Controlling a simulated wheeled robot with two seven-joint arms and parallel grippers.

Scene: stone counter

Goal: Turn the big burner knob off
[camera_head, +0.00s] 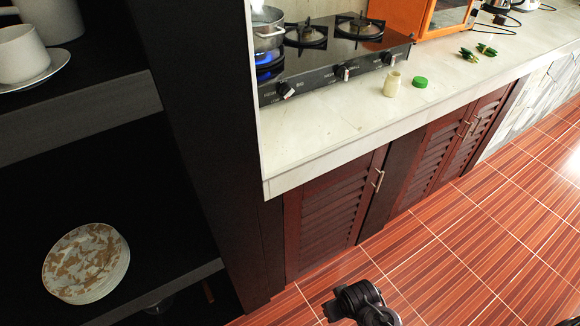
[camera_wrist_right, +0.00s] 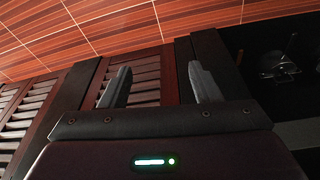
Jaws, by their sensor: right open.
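The stove (camera_head: 330,70) is set on the counter, with three black knobs along its front panel. The leftmost knob (camera_head: 286,90), beside lettering that seems to read BIG, sits at a tilt. The other knobs are the middle one (camera_head: 344,73) and the right one (camera_head: 389,59). A blue flame (camera_head: 268,66) burns under a metal pot (camera_head: 266,32) on the left burner. My right gripper (camera_wrist_right: 161,85) is open and empty in the right wrist view, facing the cabinet doors and floor, well away from the knobs. My left gripper is not in view.
A pale jar (camera_head: 392,84) and green lid (camera_head: 420,82) stand on the counter right of the knobs. A dark shelf with plates (camera_head: 86,263) and a cup (camera_head: 20,55) rises at left. Louvered cabinets (camera_head: 335,210) lie below the counter. The tiled floor is clear.

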